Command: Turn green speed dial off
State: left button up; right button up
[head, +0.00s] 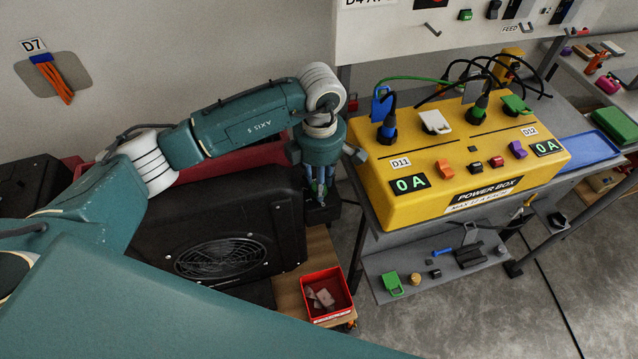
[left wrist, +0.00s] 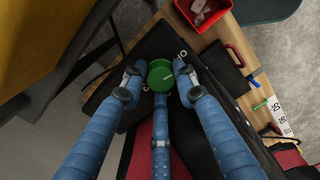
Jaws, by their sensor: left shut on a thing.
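The green speed dial (left wrist: 160,75) is a round knob on a black panel in the left wrist view, with a light pointer mark toward the right of its face. Small white markings show on the panel beside it. My left gripper (left wrist: 158,78) has its blue fingers closed around the dial, from the left, right and below. In the head view my left gripper (head: 319,190) points down at the right end of the black fan unit (head: 222,235); the dial is mostly hidden there by the fingers. My right gripper is in neither view.
A yellow power box (head: 405,205) stands on a grey cart right of the gripper, with cables and plugs on top. A wall rises behind the arm.

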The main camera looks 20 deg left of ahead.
pick_arm(q)
jog(key=shift+d+r+n+b, duration=0.15)
jog(key=shift+n+b, duration=0.35)
jog(key=shift+n, duration=0.9)
jog(key=o, duration=1.1)
jog(key=shift+w+d, duration=0.1)
jog(key=shift+w, duration=0.05)
jog(key=shift+o, duration=0.2)
jog(key=shift+r, duration=0.2)
notch_tip(320, 180, up, 7)
jog(key=shift+r, duration=0.2)
